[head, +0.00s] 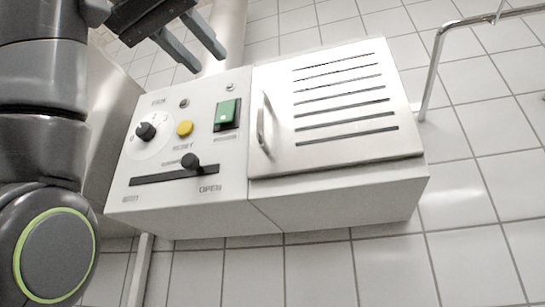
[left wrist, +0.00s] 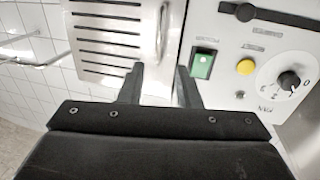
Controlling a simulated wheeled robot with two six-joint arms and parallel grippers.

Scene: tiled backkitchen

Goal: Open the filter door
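The filter door (head: 340,105) is a slotted metal panel on the right part of a white wall box in the head view. It looks closed. Its upright bar handle (head: 262,122) is near its left edge. The left wrist view shows the door (left wrist: 108,35) at upper left and the handle (left wrist: 161,32) ahead of the fingers. My left gripper (head: 207,60) is open and empty, above the box's control panel and up-left of the handle. In the wrist view its two fingers (left wrist: 159,82) are apart with nothing between them. My right gripper is not seen.
The control panel (head: 150,190) has a black dial (head: 146,131), a yellow button (head: 184,128), a green switch (head: 227,113) and a slider knob (head: 190,161) near the word OPEN. A metal rail (head: 433,75) stands right of the box. Tiled wall surrounds it.

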